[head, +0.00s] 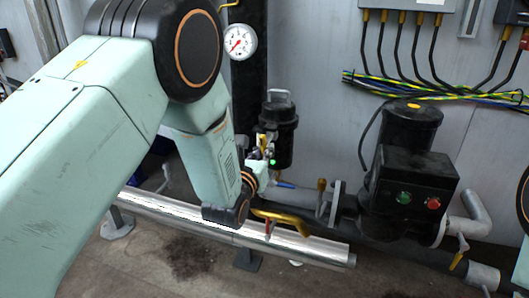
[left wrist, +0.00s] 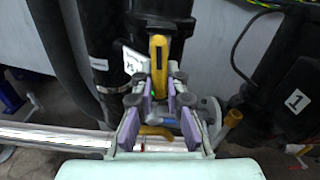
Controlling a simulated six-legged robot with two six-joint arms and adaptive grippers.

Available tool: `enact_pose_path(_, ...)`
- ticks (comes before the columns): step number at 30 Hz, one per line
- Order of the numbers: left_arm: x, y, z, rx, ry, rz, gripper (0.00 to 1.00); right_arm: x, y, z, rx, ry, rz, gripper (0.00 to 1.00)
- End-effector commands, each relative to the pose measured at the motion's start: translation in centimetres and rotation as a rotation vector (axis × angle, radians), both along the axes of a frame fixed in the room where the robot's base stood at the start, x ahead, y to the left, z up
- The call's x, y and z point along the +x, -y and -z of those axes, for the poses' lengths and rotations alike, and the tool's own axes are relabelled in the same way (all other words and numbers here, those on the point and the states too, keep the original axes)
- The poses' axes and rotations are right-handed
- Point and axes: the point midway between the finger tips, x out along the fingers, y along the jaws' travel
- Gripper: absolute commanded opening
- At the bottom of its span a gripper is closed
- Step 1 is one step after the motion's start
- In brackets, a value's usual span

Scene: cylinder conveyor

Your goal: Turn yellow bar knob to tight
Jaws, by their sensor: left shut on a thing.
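The yellow bar knob (left wrist: 158,60) stands upright in the left wrist view, in front of a black cylinder housing. In the head view a small part of the yellow knob (head: 262,139) shows by the black filter-like canister (head: 279,130). My left gripper (left wrist: 160,84) has its fingers closed in around the lower end of the bar; the exact contact is partly hidden by the finger joints. In the head view my left gripper (head: 262,154) is at the canister's lower left, mostly hidden by its wrist. My right gripper does not show.
A silver pipe (head: 310,245) runs low across the front, with a yellow lever (head: 284,219) above it. A black pump box (head: 415,185) with green and red buttons stands right. A pressure gauge (head: 237,42) is up left. Yellow-green cables (head: 430,92) cross the wall.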

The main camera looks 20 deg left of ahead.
Motion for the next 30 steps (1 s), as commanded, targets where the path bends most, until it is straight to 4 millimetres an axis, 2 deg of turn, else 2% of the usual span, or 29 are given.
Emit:
enact_pose_path(12, 0.11, -0.04, -0.32, 0.004, 0.008, -0.001, 0.0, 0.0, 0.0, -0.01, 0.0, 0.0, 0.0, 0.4)
enact_pose_path(13, 0.12, -0.04, -0.32, 0.004, 0.008, -0.001, 0.15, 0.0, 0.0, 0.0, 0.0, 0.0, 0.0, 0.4)
enact_pose_path(20, 0.07, -0.03, -0.19, 0.004, 0.005, -0.001, 0.34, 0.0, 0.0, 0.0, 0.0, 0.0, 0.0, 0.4)
enact_pose_path(30, -0.13, 0.0, -0.06, 0.004, 0.001, 0.0, 0.36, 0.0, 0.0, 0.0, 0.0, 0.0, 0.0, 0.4)
